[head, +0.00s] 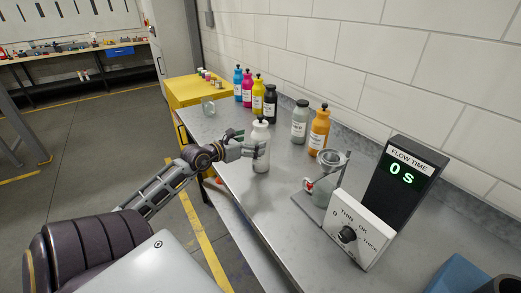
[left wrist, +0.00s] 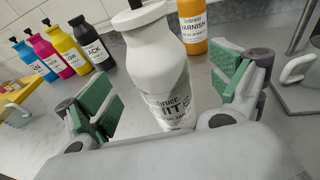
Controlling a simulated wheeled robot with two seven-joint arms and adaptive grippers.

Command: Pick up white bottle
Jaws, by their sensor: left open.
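My left gripper (head: 247,143) reaches in from the left at the bottle. In the left wrist view my left gripper (left wrist: 165,95) is open, with one green-padded finger on each side of the bottle. Gaps show between the pads and the bottle. My right gripper is not in either view.
Behind stand cyan (head: 238,83), magenta (head: 248,88), yellow (head: 258,94), black (head: 270,103), grey-green (head: 300,121) and orange (head: 319,130) bottles. A glass mug (head: 208,107) is at the table's far left. At right are a funnel stand (head: 331,160) and a flow-time display (head: 405,180).

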